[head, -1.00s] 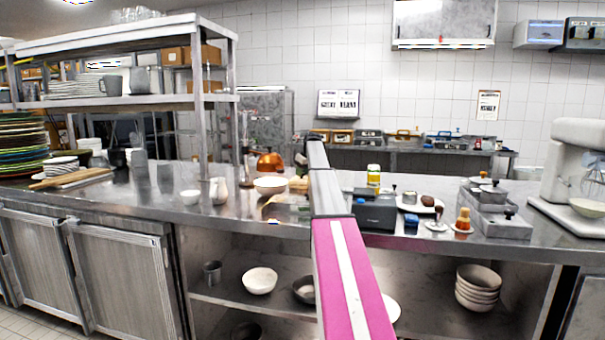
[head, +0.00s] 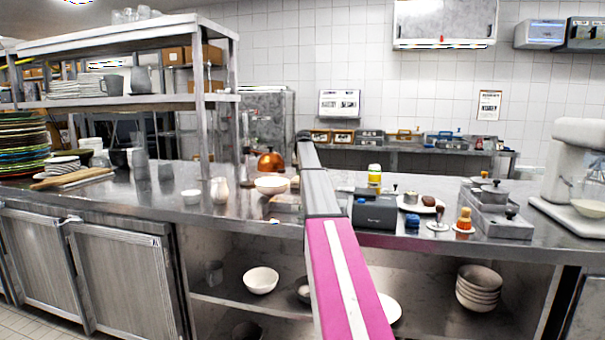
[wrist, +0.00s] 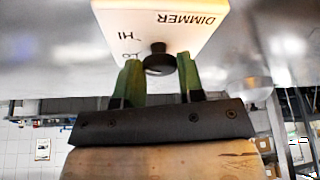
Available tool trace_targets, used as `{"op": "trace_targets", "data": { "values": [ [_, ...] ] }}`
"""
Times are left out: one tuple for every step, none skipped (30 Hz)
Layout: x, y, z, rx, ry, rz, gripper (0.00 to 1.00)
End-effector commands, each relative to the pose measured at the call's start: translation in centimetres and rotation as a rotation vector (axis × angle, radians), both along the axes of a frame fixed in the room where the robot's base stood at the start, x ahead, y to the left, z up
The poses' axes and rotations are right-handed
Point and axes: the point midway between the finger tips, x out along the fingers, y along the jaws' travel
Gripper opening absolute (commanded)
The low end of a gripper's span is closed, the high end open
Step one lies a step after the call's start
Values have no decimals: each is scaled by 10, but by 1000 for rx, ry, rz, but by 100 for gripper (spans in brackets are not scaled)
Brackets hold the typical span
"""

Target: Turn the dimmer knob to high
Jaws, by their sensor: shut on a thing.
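The dimmer is a cream box (wrist: 165,20) at the top of the wrist view. It carries the printed words DIMMER, HI and LO, which appear upside down. Its dark round knob (wrist: 157,48) sits at the box's lower edge in the picture, near the LO mark. My gripper (wrist: 159,66) has its two green fingers on either side of the knob and is shut on it. The knob's pointer cannot be made out. In the head view I cannot make out the dimmer or my gripper's fingers; my pink and grey arm reaches over the counter.
A steel counter (head: 125,205) runs across the head view. Right of my arm are a dark box (head: 374,213), a yellow bottle (head: 374,178) and a plate (head: 425,207). A white bowl (head: 271,185) stands left of it. A shelf rack (head: 150,102) rises at left.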

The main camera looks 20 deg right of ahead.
Motion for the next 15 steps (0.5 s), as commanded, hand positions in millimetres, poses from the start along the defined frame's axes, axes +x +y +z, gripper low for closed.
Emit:
{"op": "trace_targets", "data": {
  "values": [
    [0, 0, 0, 0, 0, -11, 12],
    [0, 0, 0, 0, 0, -17, 12],
    [0, 0, 0, -1, 0, -24, 12],
    [0, 0, 0, -1, 0, -29, 12],
    [0, 0, 0, -1, 0, -32, 12],
    [0, 0, 0, -1, 0, -35, 12],
    [0, 0, 0, -1, 0, -36, 12],
    [0, 0, 0, 0, 0, -38, 12],
    [0, 0, 0, -1, 0, -39, 12],
    [0, 0, 0, -1, 0, -39, 12],
    [0, 0, 0, -1, 0, -40, 12],
    [0, 0, 0, -1, 0, -40, 12],
    [0, 0, 0, -1, 0, -39, 12],
    [0, 0, 0, -1, 0, -39, 12],
    [0, 0, 0, 0, 0, -39, 12]
  ]
}}
